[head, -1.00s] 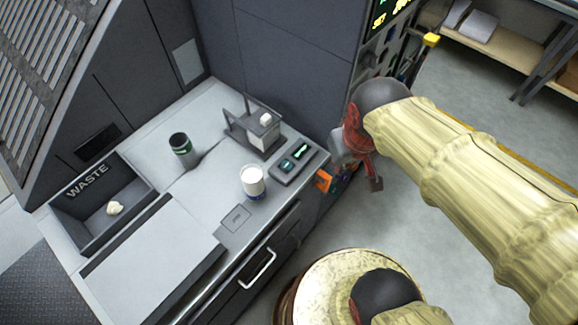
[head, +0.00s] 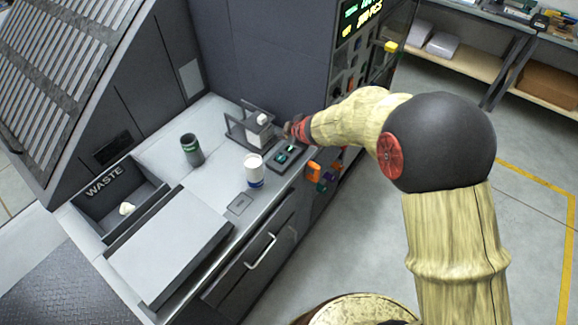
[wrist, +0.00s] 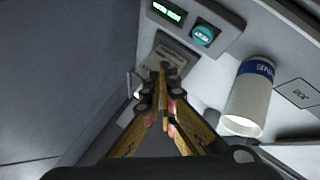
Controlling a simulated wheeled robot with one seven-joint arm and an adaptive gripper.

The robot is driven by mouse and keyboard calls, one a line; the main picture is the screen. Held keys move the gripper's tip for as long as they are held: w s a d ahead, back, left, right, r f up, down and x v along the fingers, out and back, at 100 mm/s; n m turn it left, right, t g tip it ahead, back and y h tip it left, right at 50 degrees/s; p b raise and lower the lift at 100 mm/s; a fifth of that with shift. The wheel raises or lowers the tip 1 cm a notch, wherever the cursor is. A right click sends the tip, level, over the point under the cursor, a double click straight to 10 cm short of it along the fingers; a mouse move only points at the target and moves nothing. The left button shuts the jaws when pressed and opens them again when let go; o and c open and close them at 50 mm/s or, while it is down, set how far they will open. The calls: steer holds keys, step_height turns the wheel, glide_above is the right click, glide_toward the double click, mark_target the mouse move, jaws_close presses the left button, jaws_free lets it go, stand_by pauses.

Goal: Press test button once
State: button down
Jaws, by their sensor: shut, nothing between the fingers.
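A small grey test box (head: 288,156) with a green-lit display sits on the bench near its right edge. In the wrist view the display (wrist: 167,12) and a round teal button (wrist: 202,35) show on the box at the top. My gripper (wrist: 165,78) is shut and empty, its tips pointing towards the box and short of the button in the picture; the height of the gap is hard to judge. In the head view my gripper (head: 292,131) is small, above the bench behind the box and close to a metal stand (head: 240,132).
A white cup with a blue band (head: 253,172) stands left of the box, and a dark green-banded cup (head: 191,150) farther left. A waste bin (head: 85,195) holds a crumpled piece. A dark panel wall rises behind. Coloured parts (head: 315,170) hang on the cabinet side.

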steer(key=shift+s+a+r+y, duration=0.1)
steer(key=shift+a+y, duration=0.2)
steer(key=shift+a, duration=0.3)
steer(key=shift+s+a+r+y, duration=0.1)
steer(key=shift+a+y, duration=0.2)
steer(key=shift+a, duration=0.25)
steer(key=shift+f, duration=0.1)
steer(key=b, duration=0.8)
glide_above(280, 159)
step_height(280, 159, down, 7)
steer(key=shift+f, duration=0.15)
steer(key=shift+a+f+b, duration=0.1)
steer(key=shift+f+b, duration=0.4)
steer(key=shift+f, duration=0.15)
steer(key=shift+f, duration=0.4)
